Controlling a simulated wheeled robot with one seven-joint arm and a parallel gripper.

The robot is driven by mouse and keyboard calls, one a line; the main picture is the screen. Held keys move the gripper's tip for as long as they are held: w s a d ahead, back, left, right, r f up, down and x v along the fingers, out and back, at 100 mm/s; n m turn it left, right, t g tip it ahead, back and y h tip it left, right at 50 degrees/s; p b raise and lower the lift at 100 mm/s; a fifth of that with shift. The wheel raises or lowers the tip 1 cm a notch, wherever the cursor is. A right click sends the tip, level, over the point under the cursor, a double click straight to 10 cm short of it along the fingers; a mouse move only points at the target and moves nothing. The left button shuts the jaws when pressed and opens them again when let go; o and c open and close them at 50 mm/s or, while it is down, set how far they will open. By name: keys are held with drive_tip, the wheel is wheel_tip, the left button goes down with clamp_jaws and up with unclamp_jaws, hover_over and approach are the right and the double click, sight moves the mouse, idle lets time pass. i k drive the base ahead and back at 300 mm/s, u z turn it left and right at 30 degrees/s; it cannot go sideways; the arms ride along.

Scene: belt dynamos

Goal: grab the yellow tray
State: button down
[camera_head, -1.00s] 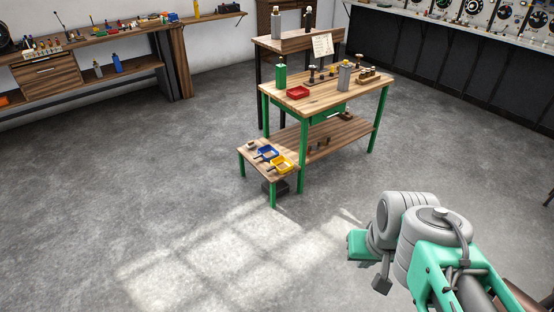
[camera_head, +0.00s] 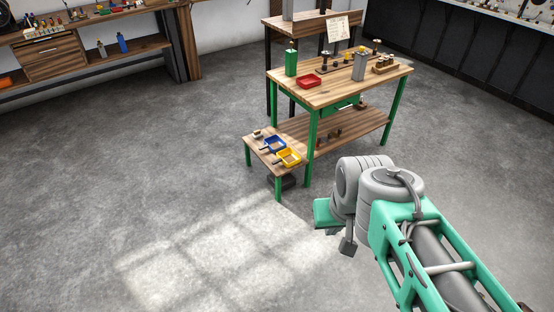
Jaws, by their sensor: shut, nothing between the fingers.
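The yellow tray (camera_head: 289,164) is small and shallow, with a dark handle at its left. It lies near the front right edge of a low wooden side table (camera_head: 262,150) with green legs. My gripper (camera_head: 333,232) shows small at the end of my arm, to the right of and nearer than the tray, clear of it. It is shut and empty; its fingers are mostly hidden under the green hand.
A blue tray (camera_head: 274,149) with a dark handle lies just behind the yellow one. A taller green-legged workbench (camera_head: 340,92) stands close on the right, holding a red tray (camera_head: 309,82) and bottles. Open concrete floor lies in front and to the left.

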sight(287, 157)
drive_tip(key=u, duration=0.1)
drive_tip(key=i, duration=1.05)
drive_tip(key=u, duration=0.55)
drive_tip(key=i, duration=1.1)
drive_tip(key=u, duration=0.3)
